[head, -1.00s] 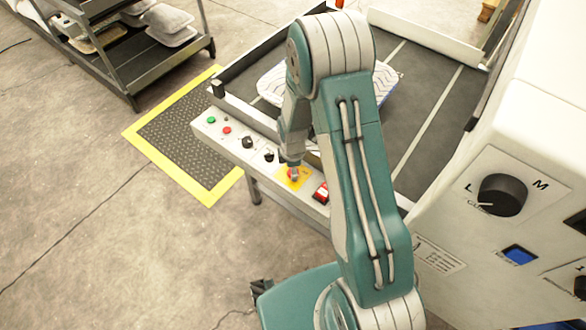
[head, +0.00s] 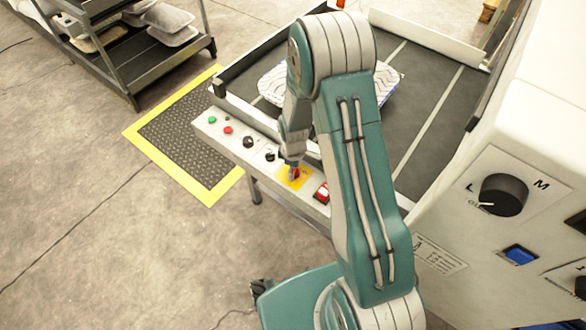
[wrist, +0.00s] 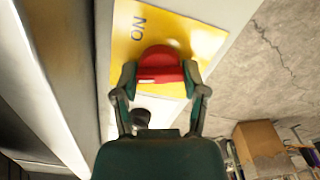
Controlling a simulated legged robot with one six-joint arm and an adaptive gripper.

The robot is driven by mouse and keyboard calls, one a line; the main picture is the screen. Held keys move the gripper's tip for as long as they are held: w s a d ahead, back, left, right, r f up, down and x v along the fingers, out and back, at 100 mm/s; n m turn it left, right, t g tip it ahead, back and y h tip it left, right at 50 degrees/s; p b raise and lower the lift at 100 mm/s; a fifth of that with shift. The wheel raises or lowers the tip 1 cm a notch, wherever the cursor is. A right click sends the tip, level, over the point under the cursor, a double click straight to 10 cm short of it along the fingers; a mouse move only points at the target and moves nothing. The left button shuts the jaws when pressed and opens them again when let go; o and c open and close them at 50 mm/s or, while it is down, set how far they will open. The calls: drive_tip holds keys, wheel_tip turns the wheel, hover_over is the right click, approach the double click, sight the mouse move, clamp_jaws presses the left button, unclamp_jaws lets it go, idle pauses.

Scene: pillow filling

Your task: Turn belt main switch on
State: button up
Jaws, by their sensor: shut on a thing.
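The belt main switch is a red rotary knob (wrist: 160,62) on a yellow plate (wrist: 125,45) in the wrist view. Lettering that reads "ON" upside down shows on the plate, at the knob's upper left. My gripper (wrist: 160,78) has one finger on each side of the knob and is shut on it. In the head view the yellow plate (head: 287,184) sits on the front control panel, and my gripper (head: 292,165) reaches down to it. The gripper partly hides the knob there, and I cannot read the knob's exact angle.
The panel (head: 236,150) also carries a green button (head: 212,119), a red button (head: 228,130), black knobs (head: 248,142) and a red rocker switch (head: 322,193). A patterned pillow (head: 270,84) lies on the dark belt (head: 432,95). A white machine cabinet (head: 470,225) stands right.

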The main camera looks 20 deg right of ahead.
drive_tip(key=m, duration=1.2)
drive_tip(key=shift+s+m, duration=0.1)
drive_tip(key=shift+m, duration=0.3)
idle(0.3)
drive_tip(key=o, duration=1.2)
drive_tip(key=shift+c, duration=0.2)
drive_tip(key=shift+r, duration=0.3)
wheel_tip(320, 180, up, 11)
drive_tip(key=shift+r, duration=0.1)
